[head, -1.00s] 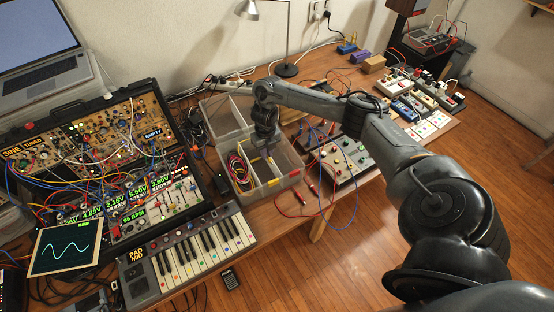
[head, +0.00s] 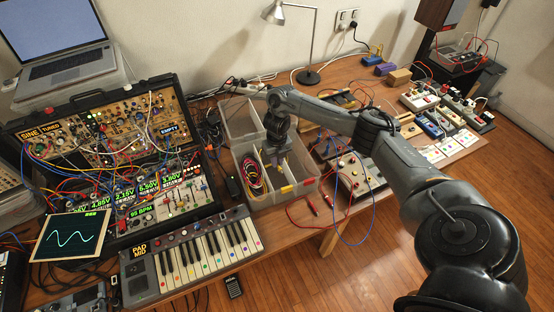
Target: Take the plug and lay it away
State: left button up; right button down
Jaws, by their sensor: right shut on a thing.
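My right gripper (head: 277,157) reaches down into the clear divided box (head: 266,200) in the middle of the table. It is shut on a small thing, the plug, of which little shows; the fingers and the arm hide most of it. The gripper is over the compartments right of the one with coiled cables (head: 253,175). I cannot tell whether the plug touches the box floor. My left gripper is not in view.
A small keyboard (head: 192,257) stands in front of the box and a synth case (head: 150,190) to its left. A grey panel with cables (head: 358,172) is to the right, with red probes (head: 313,205) beside the box. A lamp (head: 309,77) stands behind.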

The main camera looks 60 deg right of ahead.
jog(key=shift+f, duration=0.1)
jog(key=c, duration=1.1)
grip_release()
jog(key=shift+o, duration=0.2)
jog(key=shift+r, duration=0.3)
notch_tip(320, 180, up, 10)
jog(key=p, duration=0.6)
jog(key=shift+r, duration=0.1)
